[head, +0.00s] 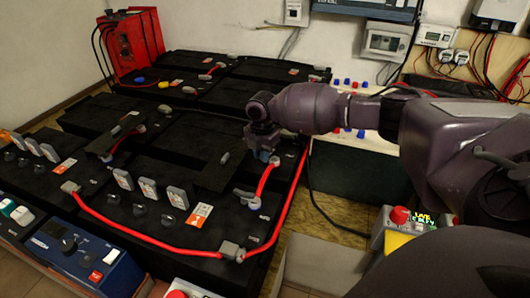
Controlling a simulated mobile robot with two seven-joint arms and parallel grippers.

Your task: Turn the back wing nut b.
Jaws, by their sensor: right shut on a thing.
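My right gripper (266,150) points down at the right edge of the black battery block, at the upper end of a short, thick red cable (264,180). It is shut on the back wing nut b there; the nut is mostly hidden by the fingers. A small blue-grey piece (274,160) shows just beside the fingertips. The cable's lower end meets a round blue-grey terminal piece (254,203) nearer to me. My left gripper is not in view.
Black batteries (185,150) fill the middle, with grey caps and a long red cable (150,238) along the front. A red charger (131,42) stands at the back left. A blue control box (75,250) is at the front left. Meters and boxes (386,42) hang on the back wall.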

